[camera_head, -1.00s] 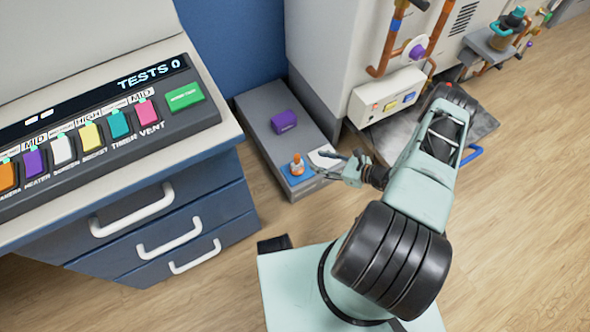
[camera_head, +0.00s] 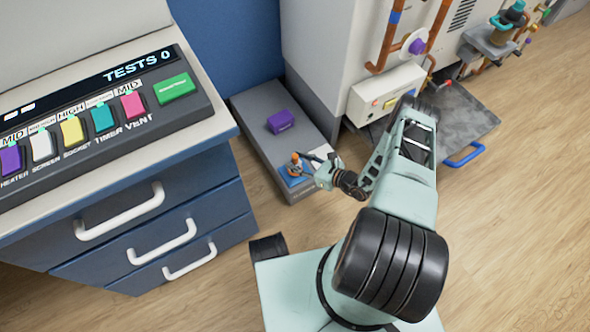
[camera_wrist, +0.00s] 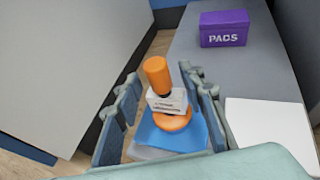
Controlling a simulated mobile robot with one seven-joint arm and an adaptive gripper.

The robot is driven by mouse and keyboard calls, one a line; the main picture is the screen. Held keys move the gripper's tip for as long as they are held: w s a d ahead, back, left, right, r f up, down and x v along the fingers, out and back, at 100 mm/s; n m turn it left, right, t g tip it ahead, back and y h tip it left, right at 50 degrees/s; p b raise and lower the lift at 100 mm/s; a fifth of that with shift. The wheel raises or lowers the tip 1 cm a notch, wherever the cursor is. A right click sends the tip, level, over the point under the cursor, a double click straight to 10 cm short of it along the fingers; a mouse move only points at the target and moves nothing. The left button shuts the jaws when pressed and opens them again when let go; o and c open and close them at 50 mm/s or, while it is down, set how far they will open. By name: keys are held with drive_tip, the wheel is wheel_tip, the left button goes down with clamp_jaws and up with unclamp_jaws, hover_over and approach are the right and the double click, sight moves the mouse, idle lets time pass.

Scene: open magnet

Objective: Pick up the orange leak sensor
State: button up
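The orange leak sensor (camera_wrist: 157,78) stands upright on a blue pad (camera_wrist: 148,135) in the wrist view. It has an orange top, a dark neck, a white label and an orange base. It also shows in the head view (camera_head: 295,158), at the near end of the low grey bench. My gripper (camera_wrist: 158,92) is open, with one finger on each side of the sensor. In the head view my gripper (camera_head: 306,168) reaches it from the right. I cannot tell whether either finger touches it. The fingers partly hide the pad.
A purple PADS box (camera_wrist: 224,28) sits farther back on the grey bench (camera_head: 258,105). A white sheet (camera_wrist: 270,135) lies right of the sensor. A blue drawer cabinet (camera_head: 150,225) stands to the left. A large pale machine (camera_head: 330,60) stands behind my arm.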

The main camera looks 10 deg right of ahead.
drive_tip(key=shift+w+a+f, duration=0.25)
drive_tip(key=shift+w+a, duration=0.1)
drive_tip(key=shift+w, duration=0.1)
clamp_jaws()
